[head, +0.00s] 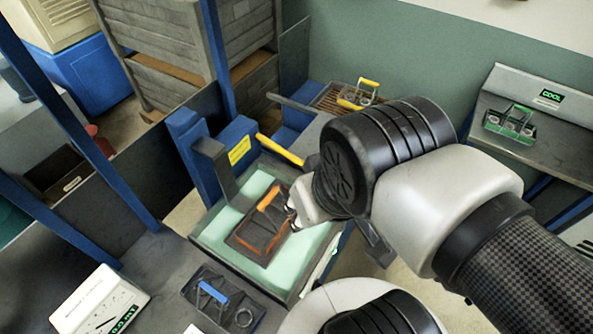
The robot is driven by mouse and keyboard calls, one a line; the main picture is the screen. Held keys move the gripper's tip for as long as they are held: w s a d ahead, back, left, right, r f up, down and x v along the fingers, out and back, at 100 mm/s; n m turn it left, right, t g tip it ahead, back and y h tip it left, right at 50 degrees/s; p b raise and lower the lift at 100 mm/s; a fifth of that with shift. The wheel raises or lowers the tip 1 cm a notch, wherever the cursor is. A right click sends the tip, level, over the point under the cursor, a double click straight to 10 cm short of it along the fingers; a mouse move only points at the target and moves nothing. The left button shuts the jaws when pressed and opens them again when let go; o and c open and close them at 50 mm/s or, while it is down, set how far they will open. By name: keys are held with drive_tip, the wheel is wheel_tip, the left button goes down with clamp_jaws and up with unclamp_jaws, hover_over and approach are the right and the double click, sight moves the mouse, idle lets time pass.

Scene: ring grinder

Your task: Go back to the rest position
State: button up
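My gripper (293,212) is at the left end of my arm, low over a pale green tray (216,236). Most of it is hidden behind my wrist joint. On the tray lies a dark plate with an orange handle and orange edges (258,240). The visible part of my gripper is beside the right edge of this plate in the picture. I cannot tell whether they touch, or whether the fingers are open or shut.
A blue machine with a yellow handle (281,150) stands behind the tray. A dark fixture with a blue handle (212,292) and a ring lies on the front bench. A COOL shelf (479,140) with a green-handled rack (511,124) is at right. Blue posts stand at left.

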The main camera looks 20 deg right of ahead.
wheel_tip(320, 180, down, 17)
drive_tip(key=b, duration=1.7)
drive_tip(key=shift+a, duration=0.1)
drive_tip(key=shift+a, duration=0.1)
